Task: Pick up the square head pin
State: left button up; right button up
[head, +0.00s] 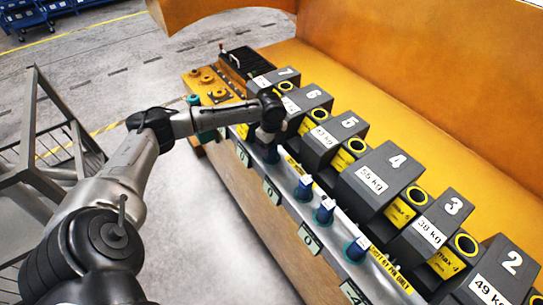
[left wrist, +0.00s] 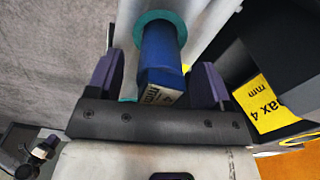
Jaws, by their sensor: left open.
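In the left wrist view a blue pin (left wrist: 160,52) with a square-edged head and a pale printed label stands in a teal collar (left wrist: 161,20). My left gripper (left wrist: 160,80) is open, with one purple finger on each side of the pin. Gaps show between the fingers and the pin. In the head view my left gripper (head: 268,143) is down at the grey rail, and it hides this pin and its own fingertips. Other blue pins with pale tops stand further along the rail: one (head: 303,188), a second (head: 324,211) and a third (head: 357,249). My right gripper is not in view.
Dark numbered weight castings (head: 375,180) stand in a row right of the rail (head: 335,232), close beside my left gripper. A yellow label (left wrist: 265,106) on one shows close by. An orange wall (head: 430,90) rises behind. A grey metal frame (head: 40,150) stands left.

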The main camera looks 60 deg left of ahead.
pick_arm(q)
notch_tip(320, 180, down, 2)
jog(key=shift+c, duration=0.3)
jog(key=c, duration=1.3)
jog(key=shift+r, duration=0.1)
notch_tip(320, 180, up, 10)
jog(key=shift+p, duration=0.4)
notch_tip(320, 180, up, 10)
jog(key=p, duration=1.2)
